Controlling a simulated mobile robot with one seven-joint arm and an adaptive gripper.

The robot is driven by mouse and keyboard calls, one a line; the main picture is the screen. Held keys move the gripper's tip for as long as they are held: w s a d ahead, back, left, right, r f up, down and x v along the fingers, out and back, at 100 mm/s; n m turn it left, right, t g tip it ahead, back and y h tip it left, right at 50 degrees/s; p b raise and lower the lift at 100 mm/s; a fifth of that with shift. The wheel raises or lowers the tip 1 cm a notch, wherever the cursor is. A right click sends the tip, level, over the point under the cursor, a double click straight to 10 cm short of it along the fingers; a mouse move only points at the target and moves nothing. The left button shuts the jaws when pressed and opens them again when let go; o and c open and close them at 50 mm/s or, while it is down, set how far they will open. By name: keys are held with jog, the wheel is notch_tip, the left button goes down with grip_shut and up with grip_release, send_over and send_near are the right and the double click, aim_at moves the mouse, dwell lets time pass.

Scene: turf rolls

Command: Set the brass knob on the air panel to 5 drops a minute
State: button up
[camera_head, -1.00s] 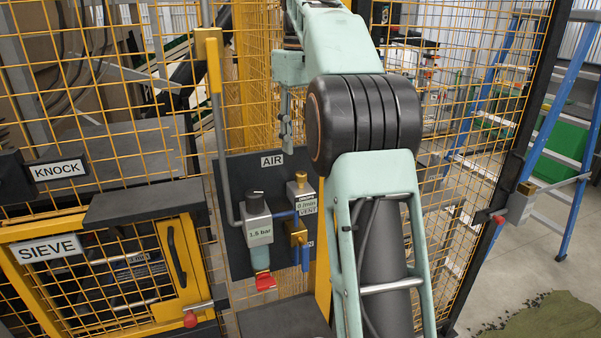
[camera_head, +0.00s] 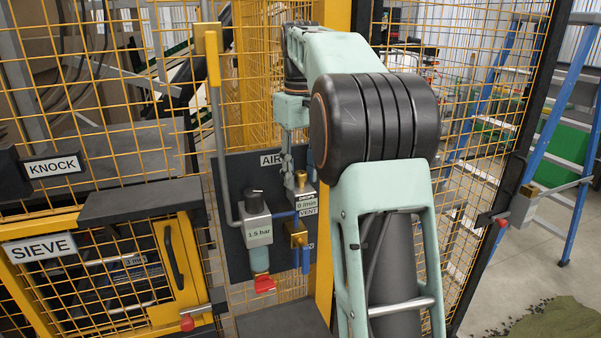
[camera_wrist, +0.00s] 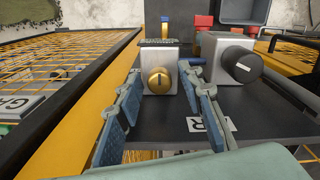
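The brass knob (camera_wrist: 159,81) sits on a pale block in the wrist view, with a dark slot or mark across its face. My gripper (camera_wrist: 161,84) is open, with one blue-padded finger on each side of the knob. Gaps show between the fingers and the knob, so it is not gripped. In the head view my gripper (camera_head: 300,182) is at the top of the drop unit on the dark air panel (camera_head: 233,185) and hides the knob. The label (camera_head: 307,204) below reads 0 /min.
Left of the drop unit is a regulator (camera_head: 257,228) marked 1.5 bar, its black knob (camera_wrist: 243,66) close to one finger in the wrist view. A brass valve (camera_head: 298,236) with a blue handle sits below. Yellow mesh fencing (camera_head: 80,120) surrounds the panel.

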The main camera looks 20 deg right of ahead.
grip_shut()
jog(key=shift+r+m+p, duration=0.1)
jog(key=shift+m+p, duration=0.2)
jog(key=shift+p, duration=0.05)
jog(key=shift+r+m+p, duration=0.1)
jog(key=shift+m+p, duration=0.7)
jog(key=shift+m, duration=0.1)
jog(key=m+p, duration=0.1)
jog(key=m, duration=0.1)
jog(key=shift+m+p, duration=0.3)
jog(key=shift+p, duration=0.1)
jog(key=m+p, duration=0.1)
jog(key=m, duration=0.2)
jog(key=shift+m, duration=0.3)
jog(key=shift+d+m, duration=0.1)
jog(key=shift+m, duration=1.4)
